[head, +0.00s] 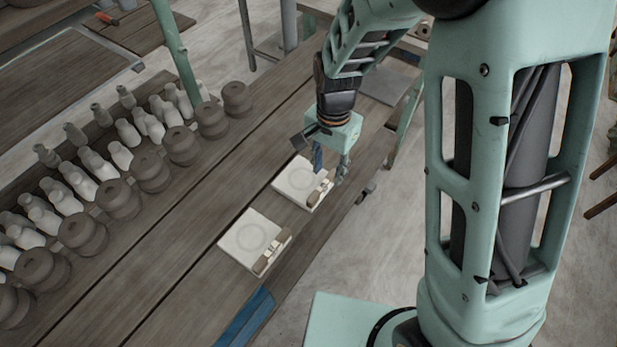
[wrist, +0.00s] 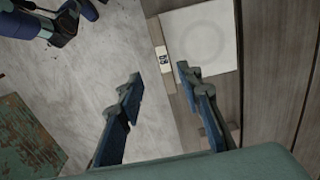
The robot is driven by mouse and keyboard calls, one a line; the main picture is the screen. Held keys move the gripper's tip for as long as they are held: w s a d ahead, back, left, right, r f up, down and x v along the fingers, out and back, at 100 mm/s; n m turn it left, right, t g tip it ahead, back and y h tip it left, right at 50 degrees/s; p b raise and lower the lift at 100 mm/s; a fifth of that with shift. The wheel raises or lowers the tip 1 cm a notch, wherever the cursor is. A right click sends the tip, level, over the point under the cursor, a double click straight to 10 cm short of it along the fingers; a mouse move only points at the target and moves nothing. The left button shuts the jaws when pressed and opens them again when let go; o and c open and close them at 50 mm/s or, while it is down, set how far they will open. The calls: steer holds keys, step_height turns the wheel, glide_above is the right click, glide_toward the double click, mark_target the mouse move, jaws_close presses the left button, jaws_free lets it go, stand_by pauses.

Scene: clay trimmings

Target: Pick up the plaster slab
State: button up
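Two pale square plaster slabs lie on the wooden table in the head view, a nearer one (head: 247,235) and a farther one (head: 296,180). Each has a faint ring on top and a small brown block at its right edge. My gripper (head: 330,168) is over the right side of the farther slab, pointing down, with nothing between its fingers. In the wrist view my gripper (wrist: 160,81) is open, and a slab (wrist: 212,60) lies ahead of the right fingertip. A small block with a dark-marked label (wrist: 163,57) sits at its left edge.
The wooden table (head: 165,270) carries rows of grey and white bottle-like pieces (head: 128,132) and brown stacked rounds (head: 150,172) to the left. A blue strip (head: 247,318) lies along the front edge. Table space between the rounds and slabs is bare.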

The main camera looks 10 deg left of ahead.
mark_target(323, 185)
steer(key=f, duration=0.3)
steer(key=a+f, duration=0.1)
steer(key=f, duration=0.1)
steer(key=shift+s+p, duration=0.3)
steer(key=shift+p, duration=0.05)
steer(key=shift+w+f, duration=0.1)
steer(key=shift+f, duration=0.55)
jaws_close()
